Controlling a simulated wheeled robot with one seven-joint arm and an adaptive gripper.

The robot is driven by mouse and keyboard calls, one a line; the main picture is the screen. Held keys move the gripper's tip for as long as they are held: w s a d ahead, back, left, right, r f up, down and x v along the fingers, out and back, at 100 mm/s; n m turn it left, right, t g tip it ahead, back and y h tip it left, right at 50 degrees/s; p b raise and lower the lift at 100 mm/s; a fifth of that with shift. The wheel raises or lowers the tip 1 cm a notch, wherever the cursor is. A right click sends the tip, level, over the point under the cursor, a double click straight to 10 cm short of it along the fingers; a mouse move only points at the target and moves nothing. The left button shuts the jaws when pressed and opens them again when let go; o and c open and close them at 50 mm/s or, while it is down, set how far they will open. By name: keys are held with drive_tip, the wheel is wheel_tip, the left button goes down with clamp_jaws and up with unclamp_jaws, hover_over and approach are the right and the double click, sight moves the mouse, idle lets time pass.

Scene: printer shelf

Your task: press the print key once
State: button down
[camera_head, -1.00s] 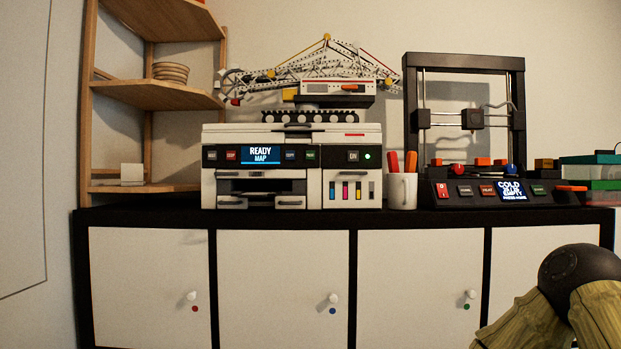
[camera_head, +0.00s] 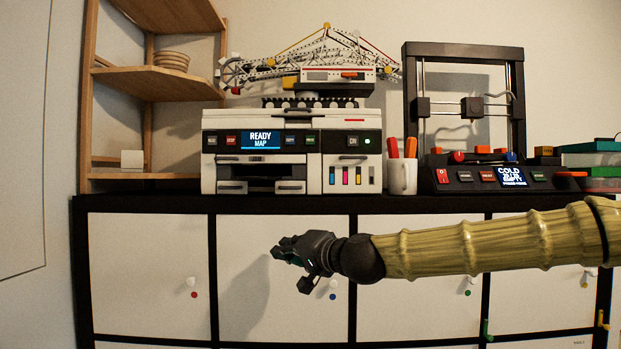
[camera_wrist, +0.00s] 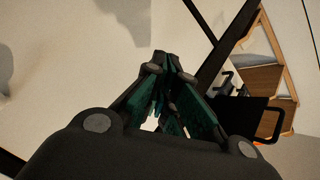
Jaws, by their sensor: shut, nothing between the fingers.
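The white printer (camera_head: 290,116) stands on the dark shelf top. Its black front panel has a blue display (camera_head: 261,140) reading READY MAP, with small keys on both sides. My gripper (camera_head: 283,250) is shut and empty, below the printer in front of the white cabinet doors, pointing left. In the wrist view my gripper (camera_wrist: 168,64) shows its green-padded fingers together, touching nothing.
A pen cup (camera_head: 402,176) stands right of the printer. Beyond it is a black 3D printer (camera_head: 463,188) with its own display and coloured keys. A wooden shelf unit (camera_head: 155,78) stands at the left. A model crane (camera_head: 325,72) is above the printer. Cabinet knobs stick out below.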

sight(309, 142)
drive_tip(key=s+d+r+t+y, duration=0.1)
drive_tip(key=s+d+r, duration=0.1)
drive_tip(key=r, duration=1)
drive_tip(key=s+d+r+t+y+b, duration=0.1)
drive_tip(key=s+d+r, duration=0.2)
drive_tip(key=r, duration=0.9)
drive_tip(key=shift+s+y, duration=0.4)
drive_tip(key=shift+s, duration=0.05)
drive_tip(key=shift+w+d+r, duration=0.1)
drive_tip(key=shift+w+d, duration=0.05)
drive_tip(key=shift+w+p, duration=0.35)
drive_tip(key=shift+w, duration=3.95)
drive_tip(key=shift+w, duration=0.1)
drive_tip(key=shift+w, duration=0.35)
